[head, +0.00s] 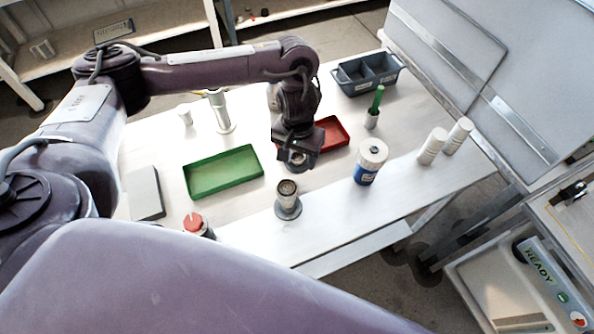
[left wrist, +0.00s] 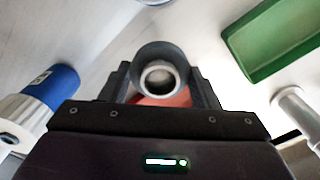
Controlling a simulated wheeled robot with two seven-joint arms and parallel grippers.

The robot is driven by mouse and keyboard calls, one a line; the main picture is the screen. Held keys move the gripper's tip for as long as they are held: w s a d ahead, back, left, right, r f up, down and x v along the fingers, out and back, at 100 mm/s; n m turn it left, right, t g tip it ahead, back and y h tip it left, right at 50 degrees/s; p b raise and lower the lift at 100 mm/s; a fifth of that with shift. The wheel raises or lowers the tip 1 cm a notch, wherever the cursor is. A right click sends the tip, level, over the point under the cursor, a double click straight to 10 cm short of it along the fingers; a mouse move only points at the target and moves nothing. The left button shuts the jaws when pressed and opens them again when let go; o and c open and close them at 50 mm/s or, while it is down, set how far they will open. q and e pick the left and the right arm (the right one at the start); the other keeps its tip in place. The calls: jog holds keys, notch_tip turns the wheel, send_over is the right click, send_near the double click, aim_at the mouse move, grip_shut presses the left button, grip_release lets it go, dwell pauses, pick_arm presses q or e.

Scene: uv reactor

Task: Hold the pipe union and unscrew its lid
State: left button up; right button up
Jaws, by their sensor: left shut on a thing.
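My left gripper (head: 298,160) is shut on a dark grey, ring-shaped piece, which looks like the union's lid (left wrist: 160,62). In the left wrist view the ring sits between the two fingers (left wrist: 160,85), and a pale round opening shows in its middle. In the head view the gripper is over the table by the red tray, apart from the pipe union. The pipe union (head: 288,203) stands upright on its grey flanged base near the table's front edge, with its brownish round top uncovered. My right gripper is not in view.
A red tray (head: 333,135) lies beside the left gripper, and a green tray (head: 222,184) lies to its left. A blue-and-white jar (head: 366,178) stands to the right of the union. A red-topped container (head: 193,221) is at the front left. White cylinders (head: 431,147) stand at the right.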

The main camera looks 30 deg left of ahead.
aim_at(299, 177)
pick_arm(q)
notch_tip(299, 177, down, 2)
jog(key=shift+d+f, duration=0.15)
jog(key=shift+f, duration=0.1)
notch_tip(299, 177, down, 3)
jog(key=shift+f+b, duration=0.1)
jog(key=shift+b, duration=0.9)
jog(key=shift+f, duration=0.4)
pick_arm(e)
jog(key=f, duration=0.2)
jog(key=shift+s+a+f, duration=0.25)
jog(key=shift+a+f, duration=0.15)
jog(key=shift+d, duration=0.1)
pick_arm(q)
jog(key=shift+f, duration=0.1)
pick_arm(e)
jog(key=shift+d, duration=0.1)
pick_arm(q)
jog(key=o, duration=1.1)
